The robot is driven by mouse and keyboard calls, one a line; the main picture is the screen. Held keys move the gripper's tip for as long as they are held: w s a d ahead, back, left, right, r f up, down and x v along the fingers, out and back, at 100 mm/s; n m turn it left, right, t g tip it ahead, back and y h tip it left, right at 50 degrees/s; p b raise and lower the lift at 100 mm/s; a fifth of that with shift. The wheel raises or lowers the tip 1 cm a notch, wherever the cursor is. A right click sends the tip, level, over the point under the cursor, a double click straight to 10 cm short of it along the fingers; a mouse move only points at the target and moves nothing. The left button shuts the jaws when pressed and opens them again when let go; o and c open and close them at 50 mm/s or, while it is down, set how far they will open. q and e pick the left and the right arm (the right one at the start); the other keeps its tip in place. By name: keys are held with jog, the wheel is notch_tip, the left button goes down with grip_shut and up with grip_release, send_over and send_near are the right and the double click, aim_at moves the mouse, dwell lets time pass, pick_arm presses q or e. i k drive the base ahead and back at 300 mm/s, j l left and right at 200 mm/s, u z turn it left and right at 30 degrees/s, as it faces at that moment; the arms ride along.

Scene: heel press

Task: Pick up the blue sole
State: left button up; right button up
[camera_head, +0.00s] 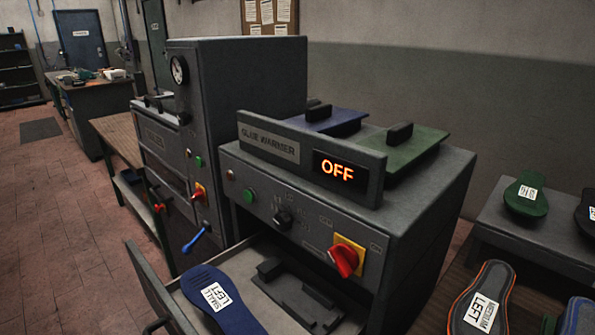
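A dark blue sole (240,313) with a white label reading "SMALL LEFT" shows at the bottom centre-left. It lies at the left part of the open drawer (262,252) of the glue warmer; its lower end is cut off by the frame. I cannot tell exactly what it rests on. Another blue piece (578,318) with a white label is partly in view at the bottom right corner. Neither of my grippers is in view.
The glue warmer (420,215) shows "OFF" and has a red knob (344,261). A grey shape sits in its drawer. A black sole labelled "MEDIUM LEFT" (468,318) and a green form (527,194) are at the right. A tall press stands behind left.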

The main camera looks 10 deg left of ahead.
aim_at(206, 288)
jog(key=j+u, duration=0.35)
jog(key=i+j+u, duration=0.1)
jog(key=j+u, duration=0.15)
jog(key=u, duration=0.15)
